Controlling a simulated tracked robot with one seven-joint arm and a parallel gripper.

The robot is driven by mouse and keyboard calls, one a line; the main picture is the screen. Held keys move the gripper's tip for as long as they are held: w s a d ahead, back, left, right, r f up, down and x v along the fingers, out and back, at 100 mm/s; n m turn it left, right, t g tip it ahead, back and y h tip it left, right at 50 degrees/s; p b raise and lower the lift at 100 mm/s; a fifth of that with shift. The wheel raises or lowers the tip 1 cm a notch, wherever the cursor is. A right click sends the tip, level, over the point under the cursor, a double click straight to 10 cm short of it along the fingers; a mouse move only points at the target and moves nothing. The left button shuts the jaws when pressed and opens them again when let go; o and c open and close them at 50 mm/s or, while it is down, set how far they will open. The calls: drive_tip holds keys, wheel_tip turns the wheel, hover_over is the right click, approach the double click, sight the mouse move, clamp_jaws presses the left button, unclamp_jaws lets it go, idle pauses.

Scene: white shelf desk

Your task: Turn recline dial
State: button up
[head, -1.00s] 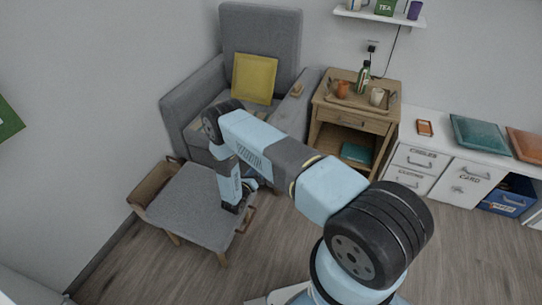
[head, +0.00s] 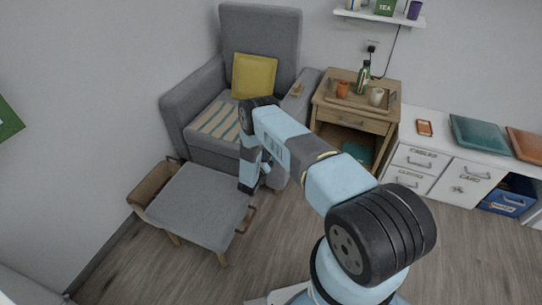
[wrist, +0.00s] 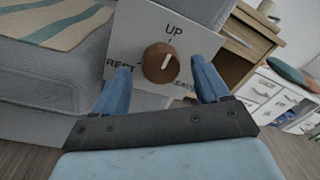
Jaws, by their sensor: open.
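The recline dial (wrist: 161,63) is a round brown knob on a pale plate (wrist: 135,30) on the armchair's side. The plate reads UP above, REST at left and READ at right, the last partly covered by a finger. The dial's white mark points up, toward UP. My gripper (wrist: 160,66) is open, with one blue finger on each side of the dial; I cannot tell whether they touch it. The grey armchair (head: 262,35) stands against the wall in the head view, where my arm hides the dial.
A wooden side table (head: 345,120) with a tray, bottle and cups is right of the chair. A low white cabinet (head: 408,180) runs further right. Wood floor is clear in front.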

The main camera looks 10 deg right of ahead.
drive_tip(key=shift+w+d, duration=0.5)
drive_tip(key=shift+w, duration=0.05)
drive_tip(key=c, duration=1)
drive_tip(key=shift+c, duration=0.2)
